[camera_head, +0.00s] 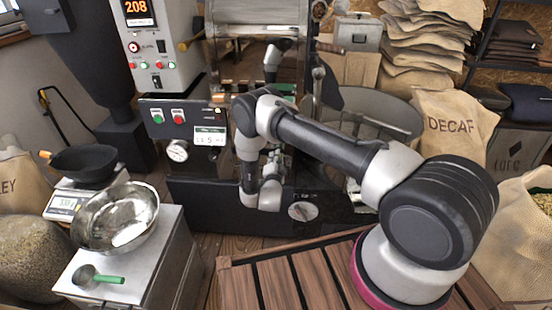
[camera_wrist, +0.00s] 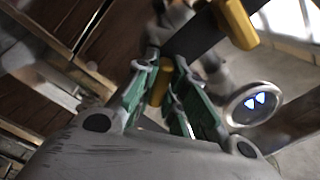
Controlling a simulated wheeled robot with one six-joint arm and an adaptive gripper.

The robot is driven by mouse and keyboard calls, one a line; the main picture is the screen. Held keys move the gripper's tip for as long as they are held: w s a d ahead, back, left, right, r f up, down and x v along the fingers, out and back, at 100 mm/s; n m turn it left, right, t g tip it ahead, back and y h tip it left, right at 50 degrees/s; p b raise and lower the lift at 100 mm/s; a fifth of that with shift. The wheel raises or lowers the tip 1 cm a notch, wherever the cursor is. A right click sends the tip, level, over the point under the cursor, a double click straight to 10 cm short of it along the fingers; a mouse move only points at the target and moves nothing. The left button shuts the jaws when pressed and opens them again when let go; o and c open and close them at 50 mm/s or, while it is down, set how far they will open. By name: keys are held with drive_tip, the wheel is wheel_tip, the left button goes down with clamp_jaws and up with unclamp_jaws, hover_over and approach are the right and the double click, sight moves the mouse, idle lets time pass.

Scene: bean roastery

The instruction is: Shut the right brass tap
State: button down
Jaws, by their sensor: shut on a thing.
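In the wrist view my gripper (camera_wrist: 163,88) has its two green-padded fingers drawn close together on a yellow brass piece (camera_wrist: 160,84), of which only a small part shows between them. A second yellow brass piece (camera_wrist: 236,22) sits on a dark bar at the upper right, apart from the fingers. I cannot tell from the blurred view which piece is the right tap, or how far its handle is turned. In the head view my arm reaches toward the roaster front, and the fingers and their hold cannot be made out there.
The dark roaster front (camera_head: 215,196) carries buttons and gauges. A steel bowl (camera_head: 115,217) and a green-handled scoop (camera_head: 96,277) sit on a metal cabinet (camera_head: 160,240) at the left. A round cooling tray (camera_head: 395,115) and a DECAF sack (camera_head: 452,125) stand at the right.

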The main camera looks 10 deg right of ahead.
drive_tip(key=m, duration=0.5)
drive_tip(key=shift+f+m, duration=0.1)
drive_tip(key=shift+m, duration=0.3)
idle(0.4)
drive_tip(key=c, duration=1.5)
unclamp_jaws()
drive_tip(key=v, duration=1.2)
